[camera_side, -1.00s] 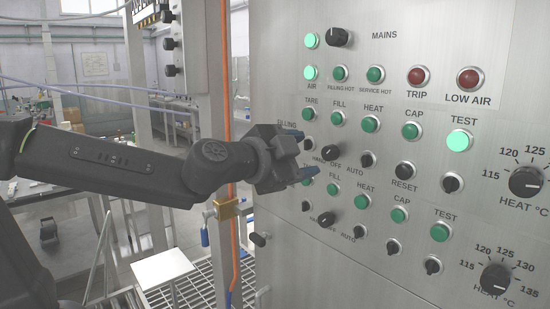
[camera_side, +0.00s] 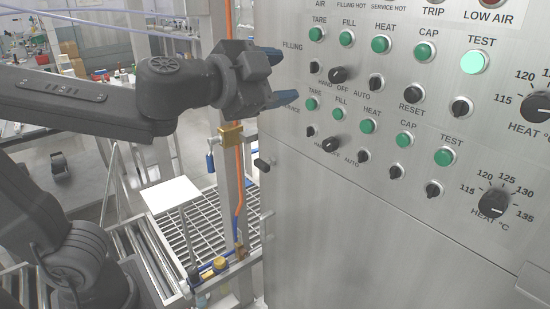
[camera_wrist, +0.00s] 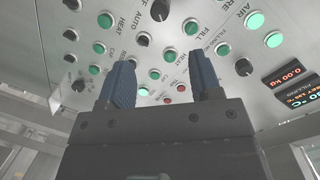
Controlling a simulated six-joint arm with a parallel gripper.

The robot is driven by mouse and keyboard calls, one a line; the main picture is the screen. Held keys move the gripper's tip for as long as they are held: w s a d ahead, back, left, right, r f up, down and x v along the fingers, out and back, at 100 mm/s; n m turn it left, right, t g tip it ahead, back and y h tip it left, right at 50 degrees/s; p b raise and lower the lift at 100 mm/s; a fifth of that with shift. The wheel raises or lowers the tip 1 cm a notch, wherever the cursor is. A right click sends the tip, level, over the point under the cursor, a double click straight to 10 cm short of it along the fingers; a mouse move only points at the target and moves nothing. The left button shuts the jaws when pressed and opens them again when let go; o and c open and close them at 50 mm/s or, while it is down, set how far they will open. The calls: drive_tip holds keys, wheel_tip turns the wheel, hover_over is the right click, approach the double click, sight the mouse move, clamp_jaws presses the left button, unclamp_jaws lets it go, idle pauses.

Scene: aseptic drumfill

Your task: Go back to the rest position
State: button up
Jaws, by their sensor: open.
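My gripper (camera_side: 277,76) is open and empty in the side view, beside the left edge of the grey control panel (camera_side: 380,235). Its two dark blue fingers point toward the panel, near the left ends of the FILLING and SERVICE rows. In the wrist view my gripper (camera_wrist: 160,72) shows its fingers spread apart, with nothing between them. Panel lamps and knobs show beyond the fingers. The side view does not clearly show the gap between fingertips and panel.
The FILLING selector knob (camera_side: 337,75) and SERVICE selector knob (camera_side: 330,144) are on the panel. The upper TEST lamp (camera_side: 473,62) glows brightly. A white plate (camera_side: 171,194) and a floor grating lie below. A post with an orange cable (camera_side: 237,195) stands beside the panel.

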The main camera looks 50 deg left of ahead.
drive_tip(key=s+a+f+n+g, duration=0.2)
drive_tip(key=s+f+n+g, duration=0.3)
drive_tip(key=s+f, duration=0.2)
drive_tip(key=s+a+f+n+g, duration=0.3)
drive_tip(key=s+f+g, duration=0.3)
drive_tip(key=f, duration=0.4)
drive_tip(key=shift+s+a+f+n, duration=0.2)
drive_tip(key=shift+s+f+n, duration=0.15)
drive_tip(key=shift+n, duration=0.55)
